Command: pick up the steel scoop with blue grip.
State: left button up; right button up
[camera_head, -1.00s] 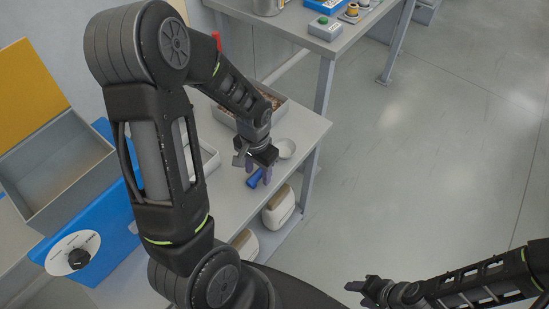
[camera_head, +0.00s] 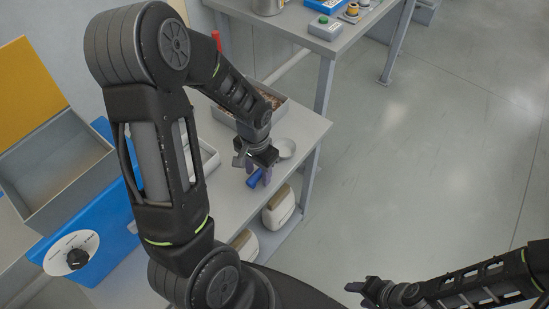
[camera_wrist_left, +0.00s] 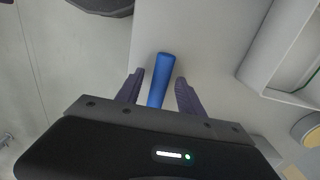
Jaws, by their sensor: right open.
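The steel scoop lies on the grey bench; its blue grip (camera_head: 254,181) shows below my left gripper and its round pale bowl (camera_head: 286,147) shows to the upper right. My left gripper (camera_head: 260,177) points down over the grip. In the left wrist view the blue grip (camera_wrist_left: 161,80) lies between the two open fingers of the left gripper (camera_wrist_left: 158,88), with a gap on each side. The bowl is hidden there. My right gripper (camera_head: 357,294) is open and empty, low in the head view, away from the bench.
A grey tray with brown contents (camera_head: 277,105) stands behind the scoop. A white tray (camera_head: 208,158) is left of it, partly behind my arm. White containers (camera_head: 279,207) sit on the shelf below. A blue machine with a dial (camera_head: 75,254) is at left.

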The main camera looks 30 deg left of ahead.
pick_arm(q)
grip_shut()
dwell(0.3)
dwell(0.3)
jog(key=shift+r+p, duration=0.35)
jog(key=shift+r, duration=0.15)
notch_tip(320, 180, up, 10)
jog(key=shift+f, duration=0.2)
jog(key=w+d+r+n, duration=0.1)
jog(key=w+d+r, duration=0.2)
jog(key=w+d, duration=0.9)
jog(key=w, duration=0.3)
jog(key=shift+d, duration=0.2)
